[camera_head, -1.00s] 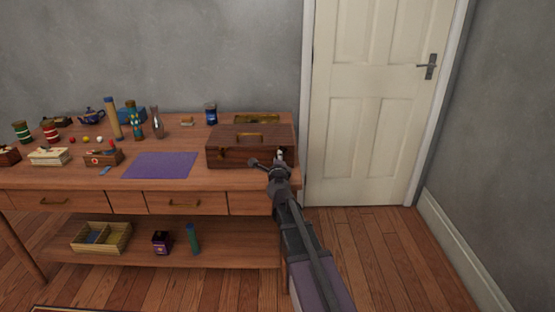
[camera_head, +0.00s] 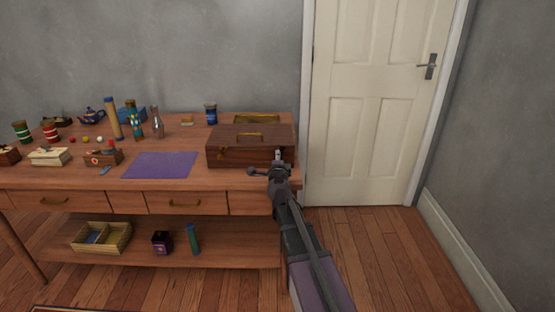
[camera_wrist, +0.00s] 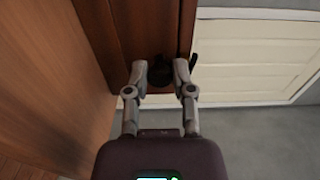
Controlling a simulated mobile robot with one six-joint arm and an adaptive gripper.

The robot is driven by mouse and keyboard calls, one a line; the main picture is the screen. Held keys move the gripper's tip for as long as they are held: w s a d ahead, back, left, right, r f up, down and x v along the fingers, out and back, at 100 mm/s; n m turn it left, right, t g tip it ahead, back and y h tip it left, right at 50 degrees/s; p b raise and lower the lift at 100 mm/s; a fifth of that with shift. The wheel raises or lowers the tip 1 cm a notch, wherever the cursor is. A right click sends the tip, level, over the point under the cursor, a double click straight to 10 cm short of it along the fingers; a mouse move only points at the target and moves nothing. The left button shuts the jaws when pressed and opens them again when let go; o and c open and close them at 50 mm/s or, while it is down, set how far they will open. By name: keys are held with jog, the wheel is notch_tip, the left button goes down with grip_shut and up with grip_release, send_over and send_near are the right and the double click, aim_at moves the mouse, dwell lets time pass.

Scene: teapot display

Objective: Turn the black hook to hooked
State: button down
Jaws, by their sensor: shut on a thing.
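A brown wooden case (camera_head: 232,157) with a brass handle on its lid lies at the right end of the table. My gripper (camera_head: 277,166) is at the case's front right corner. In the wrist view, my gripper (camera_wrist: 159,73) has its two fingertips on either side of a dark round part of the black hook (camera_wrist: 160,76), against the reddish-brown wood. A thin black piece (camera_wrist: 193,61) shows just right of the right fingertip; I cannot tell whether it belongs to the hook. The fingers partly cover the hook, and its exact angle is unclear. My gripper hides it in the head view.
A purple mat (camera_head: 160,165) lies left of the case. A blue jar (camera_head: 211,114) and a brass tray (camera_head: 257,119) stand behind it. Small items crowd the table's left half. A white door (camera_head: 375,100) and open floor are to the right.

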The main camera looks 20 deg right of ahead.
jog(key=shift+w, duration=0.1)
jog(key=shift+c, duration=2.4)
grip_release()
jog(key=v, duration=1.2)
